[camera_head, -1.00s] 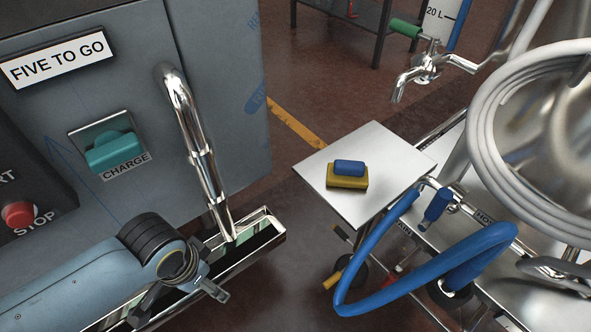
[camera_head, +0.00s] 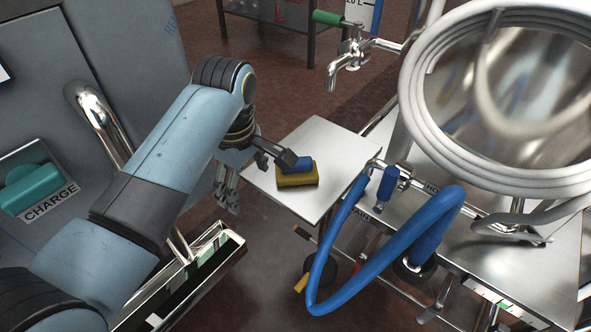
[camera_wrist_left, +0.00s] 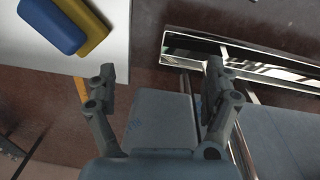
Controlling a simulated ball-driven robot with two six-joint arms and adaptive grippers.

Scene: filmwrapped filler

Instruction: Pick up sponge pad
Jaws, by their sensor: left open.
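The sponge pad (camera_head: 298,180), yellow with a blue block on top, lies on a small steel shelf (camera_head: 320,135). In the left wrist view the sponge pad (camera_wrist_left: 92,28) is at the upper left, outside the space between the fingers. My left gripper (camera_head: 256,177) is open and empty at the shelf's left edge. In the head view one finger overlaps the blue block's left end; I cannot tell if it touches. The fingers also show in the left wrist view (camera_wrist_left: 160,72), spread apart. My right gripper is not in view.
A blue hose (camera_head: 385,272) loops right of the shelf, near a steel vessel with coiled white tubing (camera_head: 418,110). A tap (camera_head: 345,68) stands behind the shelf. A grey cabinet (camera_head: 135,40) and a steel trough (camera_head: 232,245) are at the left.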

